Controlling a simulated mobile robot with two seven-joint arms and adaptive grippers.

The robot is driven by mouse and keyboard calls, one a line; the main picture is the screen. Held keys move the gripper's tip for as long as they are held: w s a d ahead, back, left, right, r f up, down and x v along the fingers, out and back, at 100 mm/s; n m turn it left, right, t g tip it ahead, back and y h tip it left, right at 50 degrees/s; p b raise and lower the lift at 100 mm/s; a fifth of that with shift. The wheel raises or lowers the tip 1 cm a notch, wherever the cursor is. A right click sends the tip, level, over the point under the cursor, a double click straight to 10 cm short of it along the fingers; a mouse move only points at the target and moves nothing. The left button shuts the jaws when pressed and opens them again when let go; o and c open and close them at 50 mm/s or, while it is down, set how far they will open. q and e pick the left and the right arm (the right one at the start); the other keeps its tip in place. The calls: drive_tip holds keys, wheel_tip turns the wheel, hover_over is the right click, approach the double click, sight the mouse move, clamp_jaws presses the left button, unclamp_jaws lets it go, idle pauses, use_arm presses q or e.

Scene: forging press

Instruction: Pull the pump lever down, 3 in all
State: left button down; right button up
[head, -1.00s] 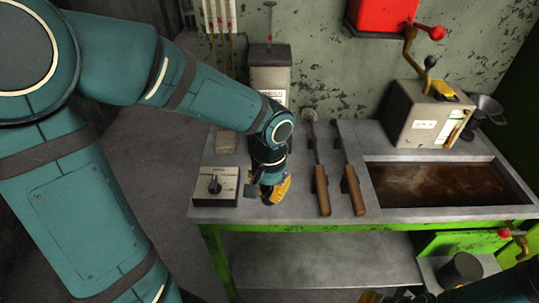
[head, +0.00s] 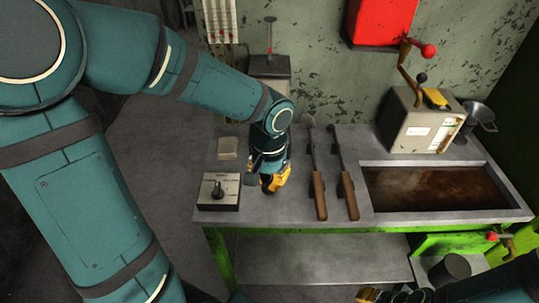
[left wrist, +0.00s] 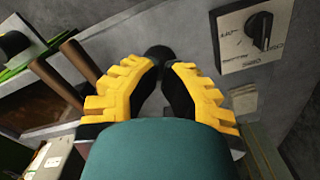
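My left gripper (head: 273,187) is over the front left of the workbench, pointing down between a dial box and two wooden-handled tools. In the left wrist view its yellow fingers (left wrist: 163,68) are close together, with a narrow gap between the tips. A dark round knob (left wrist: 157,54) shows at the fingertips; I cannot tell whether it is gripped or only beside them. I cannot tell for certain which part is the pump lever; the arm hides much of the area behind the gripper. My right gripper (head: 392,296) is partly visible at the bottom edge, its fingers unclear.
The dial box (head: 218,191) stands left of the left gripper. Wooden-handled tools (head: 320,195) lie close on its right. A dark-filled trough (head: 435,188) and a grey box (head: 415,125) with a crank are farther right. A red wall box (head: 380,20) hangs behind.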

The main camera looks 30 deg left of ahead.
use_arm(q)
drive_tip(key=r+p, duration=0.1)
drive_tip(key=r, duration=0.1)
drive_tip(key=r+p, duration=0.2)
drive_tip(key=w+r+p, duration=0.1)
drive_tip(key=r, duration=0.1)
drive_tip(key=shift+a+r+p, duration=0.1)
drive_tip(key=shift+a+p, duration=0.15)
drive_tip(key=shift+p, duration=0.05)
idle(0.3)
drive_tip(key=f+b, duration=0.1)
drive_tip(key=f, duration=0.1)
drive_tip(key=f+b, duration=0.2)
drive_tip(key=s+f+b, duration=0.1)
drive_tip(key=b, duration=0.1)
drive_tip(key=shift+d+f, duration=0.3)
drive_tip(key=shift+f, duration=0.1)
drive_tip(key=shift+s+d+f+b, duration=0.1)
drive_tip(key=shift+s+f+b, duration=0.05)
drive_tip(key=shift+f+b, duration=0.45)
drive_tip(key=shift+s+d+f+b, duration=0.1)
drive_tip(key=shift+s+f+b, duration=0.05)
drive_tip(key=shift+f+b, duration=0.4)
drive_tip(key=shift+f, duration=0.15)
